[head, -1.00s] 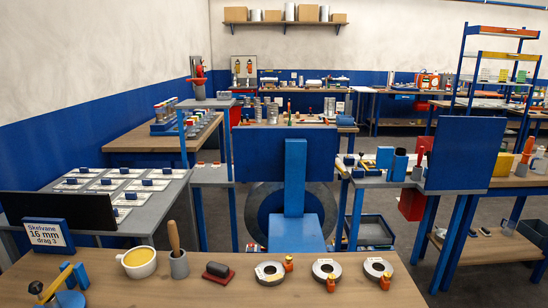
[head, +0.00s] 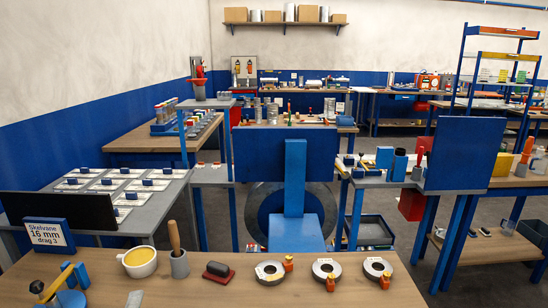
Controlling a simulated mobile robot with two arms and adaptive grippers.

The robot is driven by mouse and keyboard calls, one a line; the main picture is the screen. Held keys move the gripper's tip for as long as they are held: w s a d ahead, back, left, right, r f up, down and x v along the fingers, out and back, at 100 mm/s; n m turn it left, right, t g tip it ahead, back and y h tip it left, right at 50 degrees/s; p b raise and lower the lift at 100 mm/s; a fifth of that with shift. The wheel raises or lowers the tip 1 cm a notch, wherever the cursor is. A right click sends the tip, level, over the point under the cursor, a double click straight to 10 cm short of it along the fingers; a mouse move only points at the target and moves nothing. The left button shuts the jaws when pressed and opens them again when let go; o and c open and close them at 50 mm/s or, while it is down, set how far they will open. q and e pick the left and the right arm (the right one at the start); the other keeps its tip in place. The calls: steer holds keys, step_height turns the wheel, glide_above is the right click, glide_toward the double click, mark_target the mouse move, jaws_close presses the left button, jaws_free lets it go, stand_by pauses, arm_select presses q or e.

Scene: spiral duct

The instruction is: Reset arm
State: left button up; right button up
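Neither gripper shows clearly in the head view. A small pale grey piece (head: 134,299) pokes up at the bottom edge, over the front workbench (head: 210,292). It looks like the tip of my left arm or gripper, but its fingers cannot be made out. My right arm and gripper are out of the picture.
The bench holds a sign (head: 48,236), a blue-and-orange tool (head: 62,285), a yellow-filled cup (head: 139,261), a grey pot with a wooden handle (head: 179,262), a dark block (head: 217,270) and several grey rings (head: 326,270). A blue panel stand (head: 295,180) rises behind.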

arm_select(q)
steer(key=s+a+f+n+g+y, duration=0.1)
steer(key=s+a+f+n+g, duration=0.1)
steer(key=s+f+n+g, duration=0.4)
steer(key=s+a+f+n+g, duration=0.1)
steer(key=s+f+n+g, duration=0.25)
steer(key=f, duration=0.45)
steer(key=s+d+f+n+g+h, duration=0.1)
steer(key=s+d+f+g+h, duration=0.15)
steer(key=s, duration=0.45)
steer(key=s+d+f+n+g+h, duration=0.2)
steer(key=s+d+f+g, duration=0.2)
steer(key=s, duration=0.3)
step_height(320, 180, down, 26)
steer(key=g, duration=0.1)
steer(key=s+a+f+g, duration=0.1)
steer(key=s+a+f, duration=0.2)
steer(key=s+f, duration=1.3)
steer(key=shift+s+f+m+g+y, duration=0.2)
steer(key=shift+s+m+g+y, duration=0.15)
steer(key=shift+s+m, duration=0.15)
